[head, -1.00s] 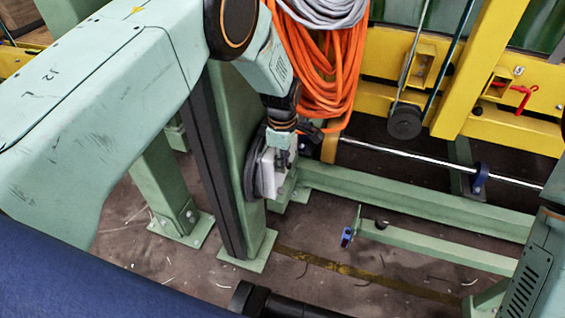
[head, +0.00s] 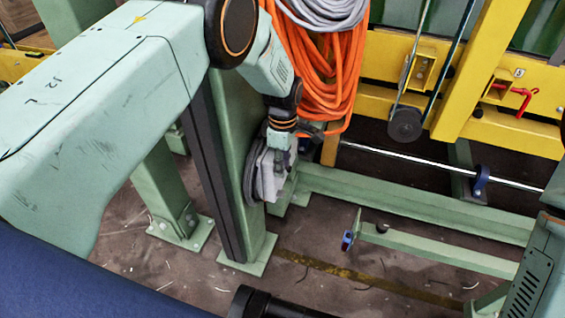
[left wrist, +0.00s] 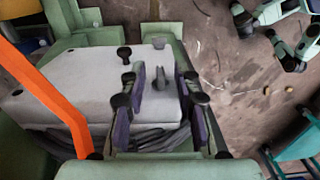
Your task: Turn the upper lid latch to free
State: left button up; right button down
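A pale grey box (left wrist: 85,95) with dark knobs on its lid fills the left of the left wrist view. In the head view the box (head: 271,186) is on the side of a green post. My left gripper (left wrist: 160,92) is over the box's right part, its dark fingers apart. A small grey upright piece (left wrist: 160,78) shows between the fingers, perhaps the latch; contact cannot be made out. In the head view my left gripper (head: 279,150) is at the box's upper side, its fingertips mostly hidden. My right gripper is not in view.
Coiled orange cable (head: 326,75) hangs just beside my left wrist, and an orange strip (left wrist: 45,85) crosses the wrist view. A green post (head: 232,165) stands behind my arm. A low green beam (head: 430,208) runs right. Floor (head: 330,275) is open below.

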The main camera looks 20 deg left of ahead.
pick_arm(q)
notch_tip(320, 180, up, 12)
dwell(0.6)
dwell(0.5)
